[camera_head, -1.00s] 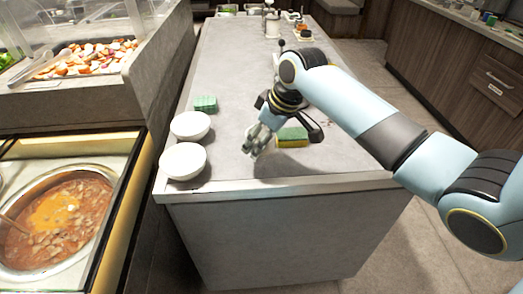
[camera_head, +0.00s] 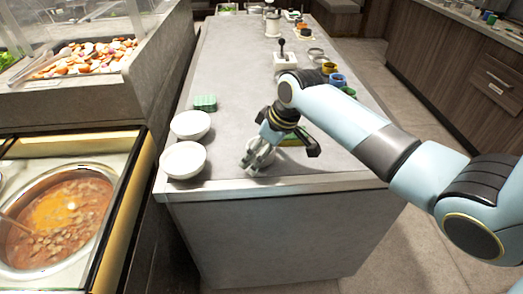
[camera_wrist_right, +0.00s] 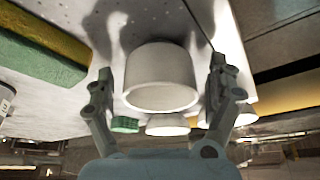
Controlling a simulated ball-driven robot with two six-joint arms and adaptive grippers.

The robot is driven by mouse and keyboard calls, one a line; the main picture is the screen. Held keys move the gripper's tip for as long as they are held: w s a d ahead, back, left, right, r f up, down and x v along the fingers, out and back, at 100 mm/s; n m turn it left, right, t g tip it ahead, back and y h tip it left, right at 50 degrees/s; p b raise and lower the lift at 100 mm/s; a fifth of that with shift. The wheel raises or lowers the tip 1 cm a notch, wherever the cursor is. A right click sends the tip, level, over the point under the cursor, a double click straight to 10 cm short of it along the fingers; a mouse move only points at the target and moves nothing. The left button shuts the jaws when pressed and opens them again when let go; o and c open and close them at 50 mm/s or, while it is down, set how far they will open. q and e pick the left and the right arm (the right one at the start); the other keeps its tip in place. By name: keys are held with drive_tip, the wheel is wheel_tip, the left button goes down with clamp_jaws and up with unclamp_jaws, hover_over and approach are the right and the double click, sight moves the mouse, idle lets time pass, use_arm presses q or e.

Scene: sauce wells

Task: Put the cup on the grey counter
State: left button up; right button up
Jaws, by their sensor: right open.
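A white-grey cup (camera_wrist_right: 162,75) stands between the two fingers of my right gripper in the right wrist view, its round rim facing the camera. My right gripper (camera_head: 254,160) is low over the front end of the grey counter (camera_head: 240,75) in the head view. Its fingers are open, one on each side of the cup, with visible gaps in the right wrist view. In the head view the cup is mostly hidden by the gripper. The cup appears to rest on the counter top. My left gripper is out of view.
Two white bowls (camera_head: 190,125) (camera_head: 183,160) stand left of the gripper at the counter's edge. A green block (camera_head: 205,103) lies behind them. A green and yellow sponge (camera_wrist_right: 40,55) is close beside the gripper. Coloured containers (camera_head: 338,80) stand further back. The counter's middle is clear.

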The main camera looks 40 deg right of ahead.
drive_tip(key=v, duration=1.2)
drive_tip(key=shift+p, duration=0.35)
drive_tip(key=shift+r, duration=0.1)
